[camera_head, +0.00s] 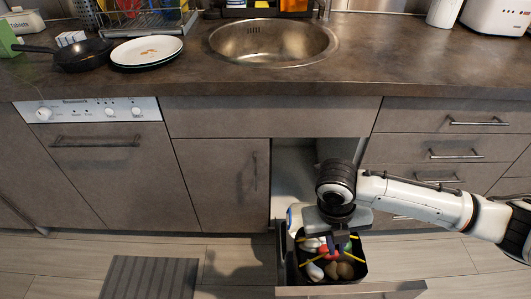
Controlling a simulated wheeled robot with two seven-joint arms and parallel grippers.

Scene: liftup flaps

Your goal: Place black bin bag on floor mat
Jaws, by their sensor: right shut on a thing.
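The black bin bag (354,274) sits in the pulled-out cupboard drawer at the bottom centre. It is open at the top, has yellow strips across it, and holds several items of rubbish. My right gripper (336,244) reaches in from the right and points down at the bag's far side. It is shut on the bag, though its fingertips are partly hidden. The grey striped floor mat (150,277) lies flat and bare on the floor at the lower left. My left gripper is out of view.
The open drawer (350,291) juts out from the cupboard under the sink (272,42). Closed cabinet doors and drawers flank it. A pan (80,55) and plates (147,52) stand on the counter (450,70). The floor between drawer and mat is clear.

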